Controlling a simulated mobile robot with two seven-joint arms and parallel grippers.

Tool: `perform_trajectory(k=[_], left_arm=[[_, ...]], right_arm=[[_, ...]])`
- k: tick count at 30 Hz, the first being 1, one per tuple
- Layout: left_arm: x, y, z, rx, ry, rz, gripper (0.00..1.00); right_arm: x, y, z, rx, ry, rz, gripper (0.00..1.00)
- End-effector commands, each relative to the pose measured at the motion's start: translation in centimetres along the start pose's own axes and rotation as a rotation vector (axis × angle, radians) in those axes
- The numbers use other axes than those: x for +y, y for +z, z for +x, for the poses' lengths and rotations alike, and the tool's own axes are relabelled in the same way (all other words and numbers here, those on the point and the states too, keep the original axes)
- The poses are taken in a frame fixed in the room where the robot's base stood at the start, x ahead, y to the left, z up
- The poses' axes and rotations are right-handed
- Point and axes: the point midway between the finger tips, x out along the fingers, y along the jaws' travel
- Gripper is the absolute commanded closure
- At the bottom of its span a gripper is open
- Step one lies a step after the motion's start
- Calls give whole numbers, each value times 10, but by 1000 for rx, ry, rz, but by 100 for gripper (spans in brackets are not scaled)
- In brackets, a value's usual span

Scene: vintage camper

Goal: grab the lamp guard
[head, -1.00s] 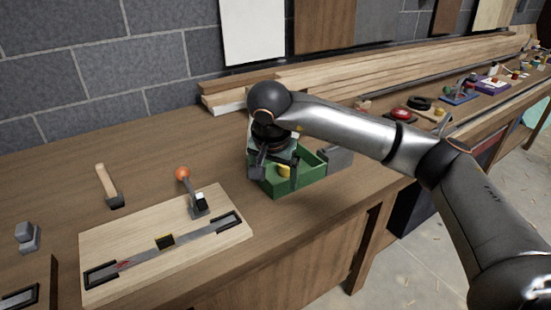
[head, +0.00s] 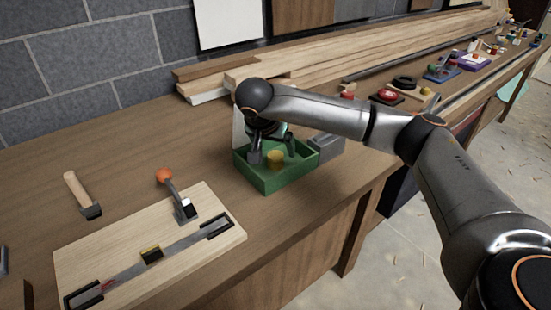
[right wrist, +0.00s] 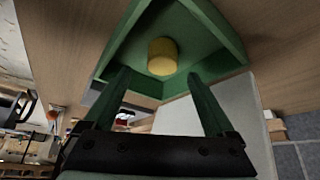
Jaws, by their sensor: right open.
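A short yellow cylinder (head: 275,159) stands inside a green open-topped box (head: 268,181) on the workbench. It is the only loose piece I can make out in the box, and I cannot tell whether it is the lamp guard. My right gripper (head: 272,150) is over the box, pointing down, with its fingers spread and nothing held. In the right wrist view, the yellow cylinder (right wrist: 162,56) shows just beyond and between the two open fingertips (right wrist: 158,76), apart from them. The green box wall (right wrist: 205,30) surrounds it. My left gripper is not in view.
A grey block (head: 326,146) stands right of the box. A wooden board (head: 90,250) with a metal strip and an orange-knobbed lever (head: 180,203) lies front left, a hammer (head: 82,195) behind it. Planks (head: 300,65) lie along the wall.

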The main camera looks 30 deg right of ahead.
Motion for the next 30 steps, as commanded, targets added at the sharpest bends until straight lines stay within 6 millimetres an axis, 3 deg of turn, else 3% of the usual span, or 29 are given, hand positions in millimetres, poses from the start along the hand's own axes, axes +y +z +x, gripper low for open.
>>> perform_trajectory(k=[7,16,30], left_arm=[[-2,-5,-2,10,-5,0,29],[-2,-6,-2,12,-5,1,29],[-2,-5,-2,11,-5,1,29]], right_arm=[[-2,5,36,-2,3,0,10],[-2,5,42,0,1,-1,10],[-3,5,41,-1,0,-1,62]])
